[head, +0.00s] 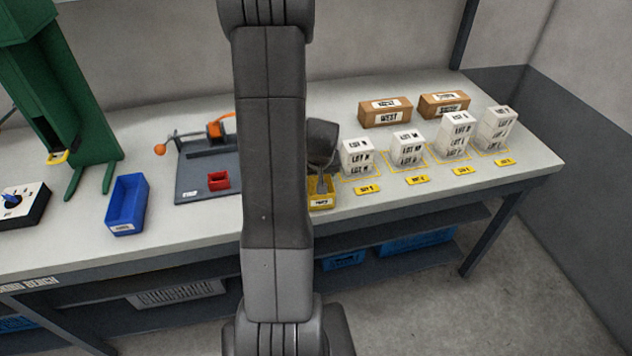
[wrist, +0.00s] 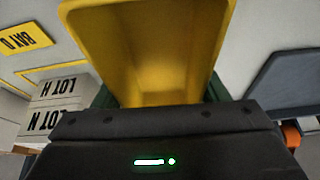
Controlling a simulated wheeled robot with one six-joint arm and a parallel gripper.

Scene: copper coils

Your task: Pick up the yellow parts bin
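The yellow parts bin (head: 326,204) sits upright near the front edge of the bench, partly hidden behind my arm in the head view. In the wrist view the bin (wrist: 158,50) fills the upper middle, and its empty interior shows. My gripper (head: 322,184) is low at the bin, with a grey finger overlapping it in the head view. In the wrist view dark green finger parts show at the left and right of the bin, close to its walls. The gripper body hides the fingertips, so I cannot tell whether they press on the bin.
Stacked white lot boxes (head: 407,150) stand right of the bin, with yellow bay labels (head: 417,180) in front. Two brown cartons (head: 385,112) are behind. Left are a grey fixture plate (head: 205,172) with a red tray (head: 218,181), a blue bin (head: 127,204) and a green press (head: 75,100).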

